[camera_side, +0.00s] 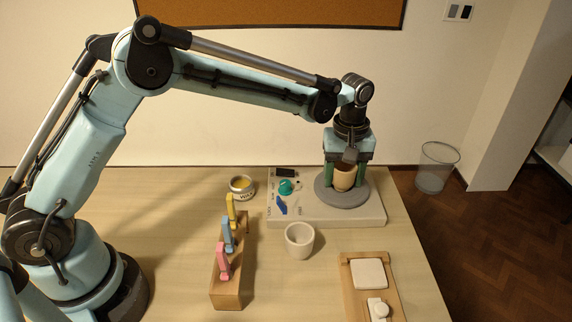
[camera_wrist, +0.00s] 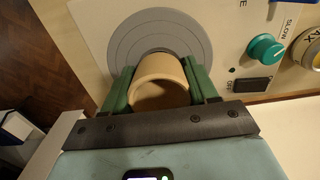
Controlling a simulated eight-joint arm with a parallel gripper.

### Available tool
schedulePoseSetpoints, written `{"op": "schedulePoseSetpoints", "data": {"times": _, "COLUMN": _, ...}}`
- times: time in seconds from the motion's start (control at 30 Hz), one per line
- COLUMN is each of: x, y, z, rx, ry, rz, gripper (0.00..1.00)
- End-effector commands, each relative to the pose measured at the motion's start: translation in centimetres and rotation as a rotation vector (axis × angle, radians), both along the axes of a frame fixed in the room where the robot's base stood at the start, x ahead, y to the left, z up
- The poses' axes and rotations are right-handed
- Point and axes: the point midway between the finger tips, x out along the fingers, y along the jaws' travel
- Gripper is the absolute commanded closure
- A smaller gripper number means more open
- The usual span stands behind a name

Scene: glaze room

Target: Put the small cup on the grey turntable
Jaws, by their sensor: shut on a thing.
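The small tan cup (camera_side: 344,178) is between the green fingers of my gripper (camera_side: 345,177) at the grey turntable (camera_side: 328,195). The turntable (camera_wrist: 187,25) has ring marks and lies beneath and beyond the cup. The cup appears upright at the disc; whether its base touches the surface is hard to tell. My gripper is shut on it.
The turntable's pale base (camera_side: 365,214) carries a teal knob (camera_side: 287,187) and a blue switch (camera_side: 281,207). A larger white cup (camera_side: 299,240) stands in front. A wooden rack (camera_side: 228,285) holds coloured tools. A jar (camera_side: 242,187) and a wooden board (camera_side: 352,283) with white pieces also stand on the table.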

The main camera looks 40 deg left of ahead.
Motion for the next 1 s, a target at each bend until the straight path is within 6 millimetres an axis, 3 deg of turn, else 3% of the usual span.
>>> {"op": "schedulePoseSetpoints", "data": {"times": 0.03, "x": 0.0, "y": 0.0, "z": -1.0, "rx": -0.001, "ry": -0.002, "rz": 0.000, "gripper": 0.77}}
{"op": "schedulePoseSetpoints", "data": {"times": 0.13, "x": 0.1, "y": 0.0, "z": -1.0, "rx": -0.001, "ry": -0.004, "rz": 0.000, "gripper": 0.77}}
{"op": "schedulePoseSetpoints", "data": {"times": 0.17, "x": 0.1, "y": 0.0, "z": -1.0, "rx": -0.001, "ry": -0.004, "rz": 0.000, "gripper": 0.41}}
{"op": "schedulePoseSetpoints", "data": {"times": 0.3, "x": 0.1, "y": 0.0, "z": -1.0, "rx": -0.001, "ry": -0.004, "rz": 0.000, "gripper": 0.19}}
{"op": "schedulePoseSetpoints", "data": {"times": 0.57, "x": 0.1, "y": 0.0, "z": 0.7, "rx": -0.001, "ry": -0.005, "rz": 0.000, "gripper": 0.17}}
{"op": "schedulePoseSetpoints", "data": {"times": 1.0, "x": 0.0, "y": 0.0, "z": 9.6, "rx": -0.001, "ry": -0.002, "rz": 0.000, "gripper": 0.17}}
